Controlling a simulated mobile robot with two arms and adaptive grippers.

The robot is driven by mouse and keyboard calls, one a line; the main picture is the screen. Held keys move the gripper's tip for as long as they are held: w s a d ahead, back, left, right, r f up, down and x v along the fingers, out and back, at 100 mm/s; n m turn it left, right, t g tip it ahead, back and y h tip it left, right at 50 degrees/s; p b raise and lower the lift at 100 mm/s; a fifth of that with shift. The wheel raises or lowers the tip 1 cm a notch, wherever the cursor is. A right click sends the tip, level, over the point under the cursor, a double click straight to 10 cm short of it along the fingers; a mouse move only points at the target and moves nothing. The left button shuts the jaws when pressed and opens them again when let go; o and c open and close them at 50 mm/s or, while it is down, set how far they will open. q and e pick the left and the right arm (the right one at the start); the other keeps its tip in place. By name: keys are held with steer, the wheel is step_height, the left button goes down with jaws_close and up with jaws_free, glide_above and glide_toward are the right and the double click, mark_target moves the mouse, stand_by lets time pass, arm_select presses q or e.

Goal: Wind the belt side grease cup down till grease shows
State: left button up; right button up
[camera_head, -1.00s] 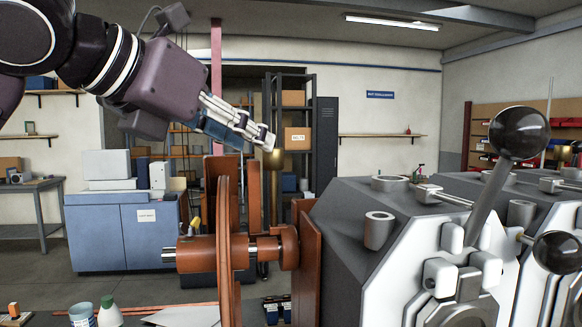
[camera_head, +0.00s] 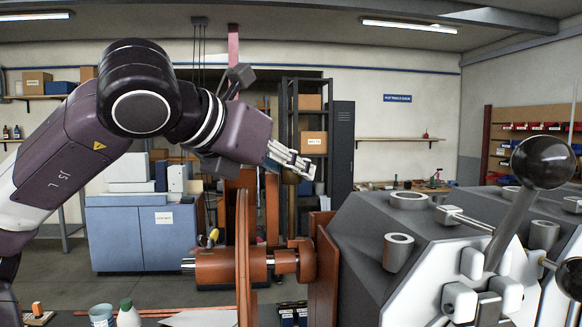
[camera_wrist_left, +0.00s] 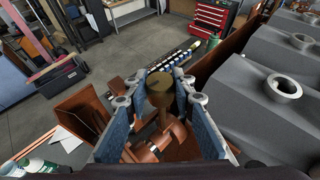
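The brass grease cup (camera_wrist_left: 160,90) stands upright above the rust-brown shaft housing in the left wrist view, with its round cap uppermost. In the head view only a small brass part of the cup (camera_head: 291,178) shows beneath my fingers. My left gripper (camera_head: 302,166) comes over it from the upper left. In the left wrist view the fingers of my left gripper (camera_wrist_left: 162,82) stand on both sides of the cap, with visible gaps between pads and cap. No grease can be made out. My right gripper is in neither view.
A rust-brown belt wheel (camera_head: 243,255) stands upright on its shaft to the left of the cup. The grey roaster body (camera_head: 360,235) and a black ball-ended lever (camera_head: 543,162) are at right.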

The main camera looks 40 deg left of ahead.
arm_select(q)
jaws_close()
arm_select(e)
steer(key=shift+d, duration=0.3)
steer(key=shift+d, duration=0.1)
